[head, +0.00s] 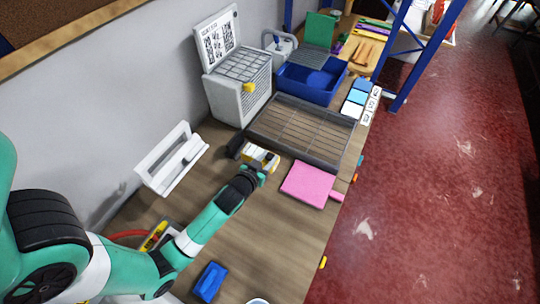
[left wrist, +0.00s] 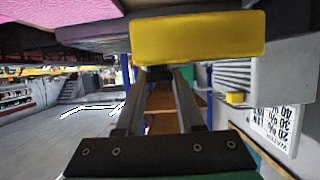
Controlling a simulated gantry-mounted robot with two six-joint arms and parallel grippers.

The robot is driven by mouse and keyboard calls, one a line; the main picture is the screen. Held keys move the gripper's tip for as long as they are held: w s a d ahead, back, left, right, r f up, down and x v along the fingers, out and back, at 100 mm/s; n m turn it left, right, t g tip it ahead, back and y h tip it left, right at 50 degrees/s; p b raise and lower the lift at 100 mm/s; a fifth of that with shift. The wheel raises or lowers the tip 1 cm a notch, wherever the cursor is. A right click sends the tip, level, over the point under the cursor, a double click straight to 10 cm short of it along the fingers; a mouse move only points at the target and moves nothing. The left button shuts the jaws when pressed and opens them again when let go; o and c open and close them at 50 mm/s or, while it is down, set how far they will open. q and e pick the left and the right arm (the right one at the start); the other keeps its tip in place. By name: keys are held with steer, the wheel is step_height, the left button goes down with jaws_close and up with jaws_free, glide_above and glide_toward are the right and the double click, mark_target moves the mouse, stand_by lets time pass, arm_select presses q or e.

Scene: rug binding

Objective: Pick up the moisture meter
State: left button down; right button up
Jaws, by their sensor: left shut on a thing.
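The moisture meter, which I take to be the small yellow and pale device (head: 260,157), is on or just above the wooden table in front of the wire-grid tray. My left gripper (head: 250,177) reaches in from the left and is shut on its near side. My right gripper is not in view.
A black object (head: 236,146) stands close left of the meter. A pink board (head: 308,185) lies to the right. The wire-grid tray (head: 340,158) and grey slatted box (head: 224,102) are behind. A white rack (head: 163,178) stands left.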

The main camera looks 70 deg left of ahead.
arm_select(q)
steer(key=s+d+r, duration=0.5)
steer(key=s+d, duration=0.1)
steer(key=d, duration=0.2)
steer(key=shift+d+r, duration=0.25)
steer(key=shift+r, duration=0.15)
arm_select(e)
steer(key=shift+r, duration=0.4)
